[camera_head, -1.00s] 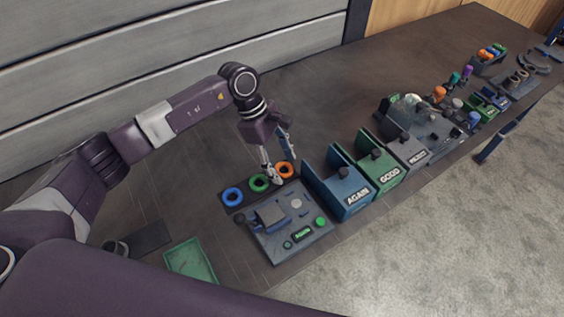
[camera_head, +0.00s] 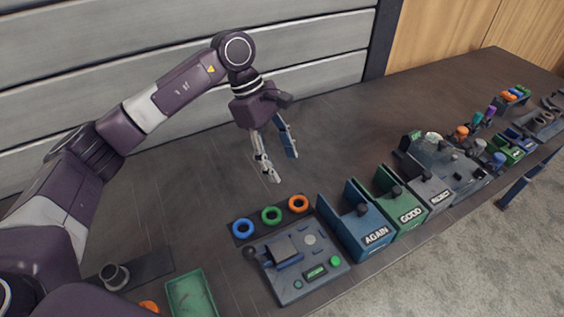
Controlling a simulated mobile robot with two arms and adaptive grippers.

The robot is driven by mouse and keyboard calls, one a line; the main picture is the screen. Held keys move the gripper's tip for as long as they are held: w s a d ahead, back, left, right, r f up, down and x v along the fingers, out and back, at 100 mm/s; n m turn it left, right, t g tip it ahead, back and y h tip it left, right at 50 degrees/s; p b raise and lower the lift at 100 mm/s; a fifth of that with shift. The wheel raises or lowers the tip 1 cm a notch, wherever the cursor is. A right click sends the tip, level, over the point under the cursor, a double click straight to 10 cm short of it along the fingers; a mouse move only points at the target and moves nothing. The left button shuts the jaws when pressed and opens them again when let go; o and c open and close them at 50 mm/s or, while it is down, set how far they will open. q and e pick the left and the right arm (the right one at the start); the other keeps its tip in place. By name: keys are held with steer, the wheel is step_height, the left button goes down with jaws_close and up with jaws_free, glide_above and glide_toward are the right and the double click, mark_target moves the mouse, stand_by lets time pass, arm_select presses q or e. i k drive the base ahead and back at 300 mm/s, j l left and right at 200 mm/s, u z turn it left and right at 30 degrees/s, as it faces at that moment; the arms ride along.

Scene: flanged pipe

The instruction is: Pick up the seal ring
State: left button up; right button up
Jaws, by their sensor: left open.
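Three seal rings lie in a row on a dark strip (camera_head: 256,225): a blue ring (camera_head: 243,228), a green ring (camera_head: 271,215) and an orange ring (camera_head: 298,203). The task does not say which ring is meant. My left gripper (camera_head: 284,167) is open and empty. It hangs above and behind the row in the picture, apart from the rings, with its fingers pointing down. My right gripper is out of view.
A grey fixture panel (camera_head: 284,291) lies in front of the rings. The bins AGAIN (camera_head: 375,237), GOOD (camera_head: 411,215) and REJECT (camera_head: 440,198) stand to the right. A green tray (camera_head: 191,296) and a partly hidden orange item (camera_head: 148,306) are at lower left. The table behind the rings is clear.

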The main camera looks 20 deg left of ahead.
mark_target(247, 234)
steer(key=u, duration=0.9)
